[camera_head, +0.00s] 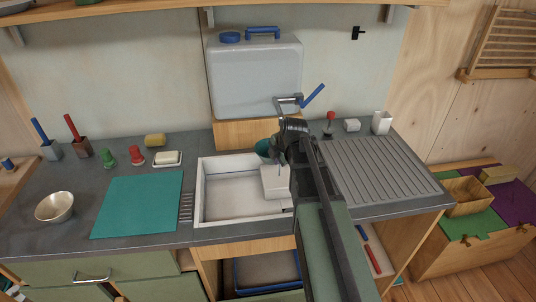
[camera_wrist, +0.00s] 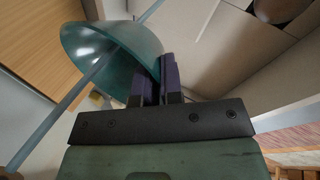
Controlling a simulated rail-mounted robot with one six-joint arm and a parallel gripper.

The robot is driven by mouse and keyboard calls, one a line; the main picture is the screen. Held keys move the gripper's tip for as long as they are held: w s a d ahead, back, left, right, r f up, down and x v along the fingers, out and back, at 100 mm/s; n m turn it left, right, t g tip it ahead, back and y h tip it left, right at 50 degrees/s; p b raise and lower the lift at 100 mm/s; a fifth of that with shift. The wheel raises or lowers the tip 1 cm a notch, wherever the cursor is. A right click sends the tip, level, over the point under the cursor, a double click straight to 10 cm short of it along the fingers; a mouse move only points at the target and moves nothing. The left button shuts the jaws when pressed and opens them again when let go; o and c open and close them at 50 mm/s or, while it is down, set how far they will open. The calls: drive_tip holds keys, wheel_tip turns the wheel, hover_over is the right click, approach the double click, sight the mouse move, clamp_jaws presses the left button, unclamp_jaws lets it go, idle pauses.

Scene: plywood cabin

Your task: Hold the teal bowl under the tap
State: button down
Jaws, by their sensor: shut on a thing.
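The teal bowl (camera_head: 263,149) shows in the head view over the back of the white sink, partly hidden by my gripper (camera_head: 275,160). In the wrist view my gripper (camera_wrist: 158,88) is shut on the wall of the bowl (camera_wrist: 110,52), which looks tilted there. The tap (camera_head: 288,99), with a raised blue lever (camera_head: 313,96), is above and slightly right of the bowl. A thin pale-blue streak (camera_wrist: 92,75), like running water, crosses the bowl in the wrist view and extends past its edge. I cannot tell whether it enters the bowl.
The sink (camera_head: 225,215) lies below my gripper, with a ribbed drainboard (camera_head: 385,170) to its right. A white water tank (camera_head: 255,75) stands behind. A teal mat (camera_head: 138,205) and metal bowl (camera_head: 55,207) are on the left counter. A red-topped item (camera_head: 330,118) stands right of the tap.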

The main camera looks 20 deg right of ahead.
drive_tip(key=shift+a, duration=0.1)
drive_tip(key=shift+w+a, duration=0.25)
drive_tip(key=shift+a, duration=0.25)
idle(0.3)
drive_tip(key=shift+s+d, duration=0.25)
drive_tip(key=shift+d, duration=0.35)
drive_tip(key=s+a, duration=0.3)
drive_tip(key=s, duration=0.4)
drive_tip(key=shift+s+a, duration=0.15)
drive_tip(key=shift+a, duration=0.1)
